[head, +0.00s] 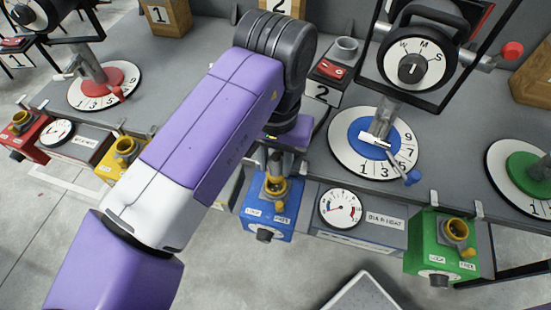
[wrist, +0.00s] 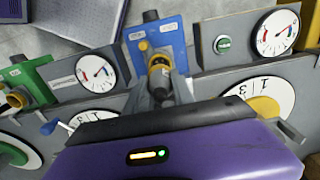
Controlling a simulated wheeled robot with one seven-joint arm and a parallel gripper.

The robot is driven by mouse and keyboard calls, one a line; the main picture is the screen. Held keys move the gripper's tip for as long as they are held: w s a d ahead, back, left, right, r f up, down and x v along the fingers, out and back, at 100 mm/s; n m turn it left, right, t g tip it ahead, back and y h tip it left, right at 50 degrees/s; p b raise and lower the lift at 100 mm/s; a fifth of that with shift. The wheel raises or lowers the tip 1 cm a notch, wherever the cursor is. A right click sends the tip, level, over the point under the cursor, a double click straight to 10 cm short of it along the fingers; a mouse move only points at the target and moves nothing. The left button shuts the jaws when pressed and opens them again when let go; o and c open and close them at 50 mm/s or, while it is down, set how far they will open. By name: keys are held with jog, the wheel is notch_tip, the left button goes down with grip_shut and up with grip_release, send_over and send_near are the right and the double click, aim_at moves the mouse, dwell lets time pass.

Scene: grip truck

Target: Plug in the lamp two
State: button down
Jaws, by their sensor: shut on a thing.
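Lamp two has a black round head (head: 411,66) and stands on a white numbered dial with a blue centre (head: 352,146). A small stand marked 2 (head: 322,93) is beside it. A blue socket box (head: 262,222) is on the table's front edge; it also shows in the wrist view (wrist: 140,47). My gripper (head: 275,180) is over this box, its grey fingers (wrist: 168,88) shut on a dark and yellow plug (wrist: 159,74). The plug lines up with the blue box's socket; I cannot tell how deep it sits. My arm hides part of the table.
A pressure gauge (head: 341,208) is right of the blue box. A green box (head: 436,258) with a yellow socket is further right. Yellow (head: 122,155) and red (head: 20,140) boxes are at left. Another lamp dial (head: 102,86) is at left, a green-centred dial (head: 528,170) at right.

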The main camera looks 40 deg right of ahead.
aim_at(275, 175)
jog(key=shift+f+b, duration=1.05)
jog(key=shift+f, duration=1.35)
dwell(2.0)
jog(key=c, duration=1)
grip_release()
jog(key=shift+o, duration=0.5)
jog(key=shift+o, duration=1.2)
jog(key=shift+r+p, duration=2.4)
jog(key=shift+r, duration=0.15)
jog(key=shift+s+f, duration=0.1)
jog(key=shift+s, duration=0.05)
